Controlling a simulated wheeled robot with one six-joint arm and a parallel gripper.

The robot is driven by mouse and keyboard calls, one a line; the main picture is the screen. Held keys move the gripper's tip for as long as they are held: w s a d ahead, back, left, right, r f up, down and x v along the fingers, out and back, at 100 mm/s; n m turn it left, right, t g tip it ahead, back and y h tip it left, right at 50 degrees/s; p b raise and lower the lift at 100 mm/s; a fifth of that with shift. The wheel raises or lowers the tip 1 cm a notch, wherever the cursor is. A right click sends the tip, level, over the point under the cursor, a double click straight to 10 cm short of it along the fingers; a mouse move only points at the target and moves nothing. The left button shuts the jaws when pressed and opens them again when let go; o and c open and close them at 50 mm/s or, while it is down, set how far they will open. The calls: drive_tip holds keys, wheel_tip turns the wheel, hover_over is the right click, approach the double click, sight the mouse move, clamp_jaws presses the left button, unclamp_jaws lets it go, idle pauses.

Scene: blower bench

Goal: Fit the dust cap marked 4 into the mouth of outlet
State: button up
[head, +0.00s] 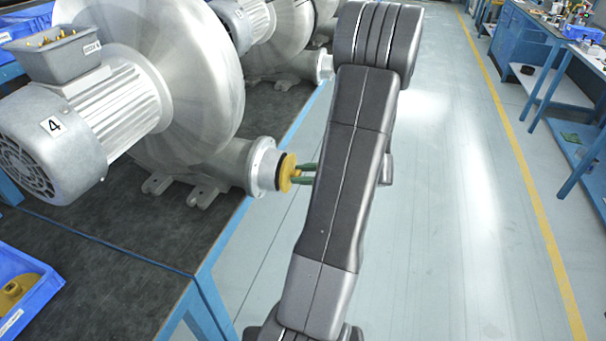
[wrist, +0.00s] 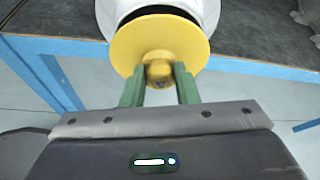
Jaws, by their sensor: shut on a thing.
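The blower marked 4 (head: 120,115) stands on the bench at the left in the head view. Its outlet (head: 262,166) points right, past the bench edge. A yellow dust cap (head: 285,173) is at the outlet mouth, with a dark ring between its disc and the outlet. In the wrist view the cap (wrist: 160,45) covers most of the pale outlet (wrist: 205,12) behind it. My gripper (head: 303,174) is shut on the cap's knob, its green fingers (wrist: 158,84) on either side. I cannot tell how deep the cap sits. A small mark on the knob is unreadable.
A blue bin (head: 28,290) with a yellow part (head: 14,290) in it sits at the lower left on the dark bench top (head: 110,270). More blowers (head: 275,30) stand farther back. The floor at the right is clear up to a blue workbench (head: 555,60).

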drive_tip(key=shift+w+a, duration=0.3)
drive_tip(key=shift+a, duration=0.6)
idle(0.9)
drive_tip(key=o, duration=1)
drive_tip(key=shift+o, duration=0.2)
drive_tip(key=v, duration=1.3)
drive_tip(key=shift+d, duration=0.35)
drive_tip(key=shift+s+r, duration=0.1)
